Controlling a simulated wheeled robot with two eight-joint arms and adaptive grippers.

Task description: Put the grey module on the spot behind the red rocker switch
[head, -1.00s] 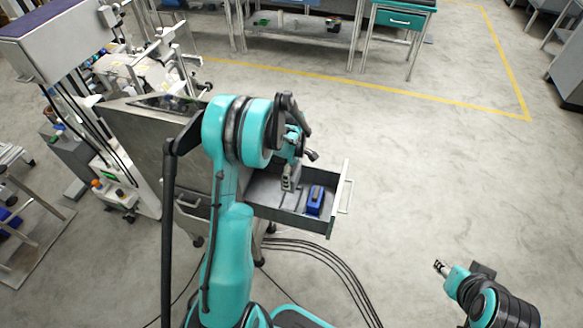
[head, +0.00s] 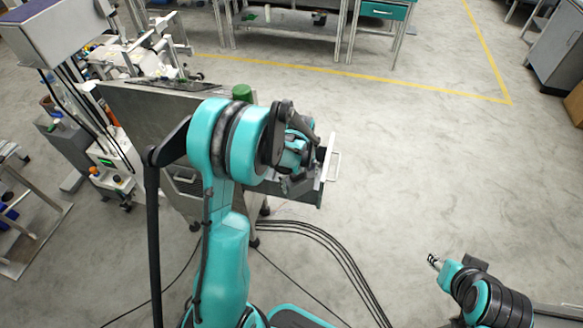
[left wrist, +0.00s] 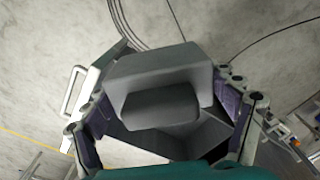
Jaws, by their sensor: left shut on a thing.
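The grey module (left wrist: 160,85) is a block with a raised smaller block on its face. It is held between the two purple-padded fingers of my left gripper (left wrist: 165,112) in the left wrist view. In the head view my left gripper (head: 298,182) is over the open drawer (head: 326,172), and my arm hides most of the drawer's inside. I cannot make out the red rocker switch or the spot behind it. My right gripper (head: 433,259) is small at the lower right, away from the drawer, and its opening is unclear.
The drawer's handle (head: 335,166) sticks out to the right. A metal cabinet (head: 150,120) with a green cylinder (head: 242,92) behind my arm stands at the left. A control unit (head: 113,165) with orange knobs stands further left. Cables run over the floor; the floor at right is clear.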

